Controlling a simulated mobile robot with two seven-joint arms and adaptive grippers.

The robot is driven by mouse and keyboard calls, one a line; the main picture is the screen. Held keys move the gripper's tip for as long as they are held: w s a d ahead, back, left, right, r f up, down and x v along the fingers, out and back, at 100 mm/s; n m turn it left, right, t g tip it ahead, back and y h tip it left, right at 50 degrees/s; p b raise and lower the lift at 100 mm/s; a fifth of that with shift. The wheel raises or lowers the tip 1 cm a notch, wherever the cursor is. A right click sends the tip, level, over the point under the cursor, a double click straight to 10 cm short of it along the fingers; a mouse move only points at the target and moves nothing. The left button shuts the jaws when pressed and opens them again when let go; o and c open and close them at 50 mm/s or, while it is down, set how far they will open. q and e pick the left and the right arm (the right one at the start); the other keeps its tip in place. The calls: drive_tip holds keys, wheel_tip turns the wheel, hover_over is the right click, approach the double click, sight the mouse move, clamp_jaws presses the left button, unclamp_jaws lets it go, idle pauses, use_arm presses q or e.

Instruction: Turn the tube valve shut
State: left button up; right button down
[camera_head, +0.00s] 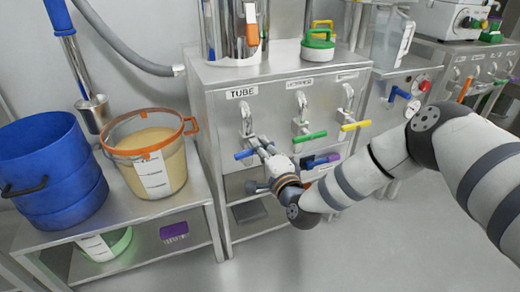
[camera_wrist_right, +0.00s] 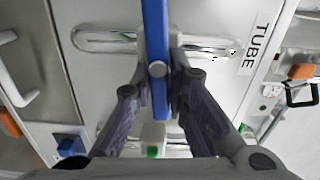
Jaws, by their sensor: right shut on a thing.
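The tube valve is under the TUBE label (camera_head: 241,92) on the front of the steel cabinet. Its metal body (camera_head: 246,118) shows above a blue lever (camera_head: 243,154), which points left, roughly level, in the head view. My right gripper (camera_head: 261,147) is shut on the blue lever. In the right wrist view the lever (camera_wrist_right: 154,35) runs up from between the two fingertips (camera_wrist_right: 158,82), in front of a steel fitting (camera_wrist_right: 105,40). Part of the lever is hidden by the fingers. My left gripper is not in view.
To the right are the hopper valve with a green lever (camera_head: 310,137) and another with a yellow lever (camera_head: 356,126). A steel bench (camera_head: 190,203) at left bears a clear bucket (camera_head: 150,165) and a blue container (camera_head: 50,170). Open floor (camera_head: 380,250) lies in front.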

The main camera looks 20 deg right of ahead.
drive_tip(key=shift+s+f+m, duration=0.1)
drive_tip(key=shift+f+m, duration=0.25)
drive_tip(key=shift+m, duration=0.15)
drive_tip(key=c, duration=1.6)
unclamp_jaws()
drive_tip(key=shift+d, duration=0.1)
drive_tip(key=shift+c, duration=0.2)
drive_tip(key=shift+o, duration=0.5)
drive_tip(key=shift+r, duration=0.1)
drive_tip(key=s, duration=1.2)
drive_tip(key=shift+d, duration=0.15)
